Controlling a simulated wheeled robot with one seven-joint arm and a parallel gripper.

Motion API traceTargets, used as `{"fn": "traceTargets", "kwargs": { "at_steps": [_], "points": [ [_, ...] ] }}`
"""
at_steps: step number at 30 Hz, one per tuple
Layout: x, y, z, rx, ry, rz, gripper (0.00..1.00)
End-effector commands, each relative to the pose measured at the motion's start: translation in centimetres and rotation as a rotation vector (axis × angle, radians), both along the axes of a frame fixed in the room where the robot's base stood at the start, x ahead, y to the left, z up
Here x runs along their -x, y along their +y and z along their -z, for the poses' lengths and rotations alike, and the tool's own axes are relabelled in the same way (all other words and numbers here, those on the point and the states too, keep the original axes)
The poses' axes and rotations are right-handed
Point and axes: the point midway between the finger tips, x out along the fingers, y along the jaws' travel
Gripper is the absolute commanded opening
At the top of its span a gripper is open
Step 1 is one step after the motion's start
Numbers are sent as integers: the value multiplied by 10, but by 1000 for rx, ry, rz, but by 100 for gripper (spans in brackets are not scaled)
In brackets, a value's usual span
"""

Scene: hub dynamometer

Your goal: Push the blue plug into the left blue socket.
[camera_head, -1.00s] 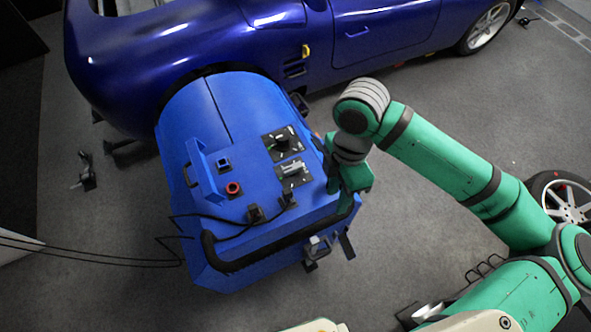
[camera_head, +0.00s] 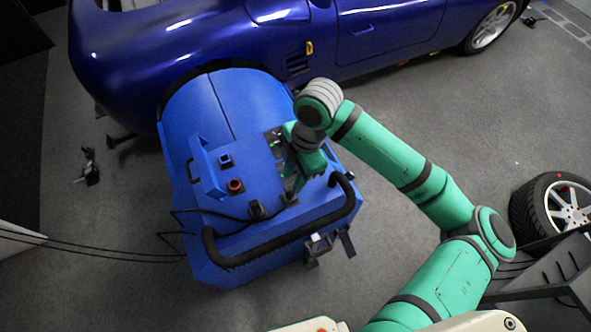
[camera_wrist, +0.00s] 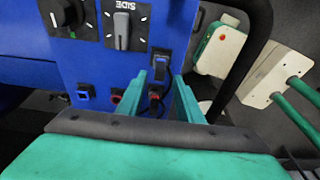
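In the head view, the blue plug (camera_head: 288,200) is partly hidden by my gripper. My gripper (camera_head: 293,186) is over the panel's right side. In the wrist view, my gripper (camera_wrist: 161,75) is open, with its green fingertips on either side of the plug in the picture; contact cannot be told. The left blue socket (camera_head: 225,161) is a small blue-rimmed square, empty, and also shows in the wrist view (camera_wrist: 84,92).
A red socket (camera_head: 235,185) and another dark plug (camera_head: 256,209) with a cable are close by. A raised blue bracket (camera_head: 206,168) stands left of the sockets. The blue car (camera_head: 200,50) is behind.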

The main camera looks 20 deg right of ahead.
Motion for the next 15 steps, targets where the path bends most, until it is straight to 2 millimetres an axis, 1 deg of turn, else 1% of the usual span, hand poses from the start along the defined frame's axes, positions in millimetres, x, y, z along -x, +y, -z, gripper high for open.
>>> {"fn": "traceTargets", "kwargs": {
  "at_steps": [3,9,15],
  "points": [
    [1,3,13,-2,2,0,33],
    [2,6,32,0,1,1,33],
    [2,9,46,-1,0,1,33]
  ]
}}
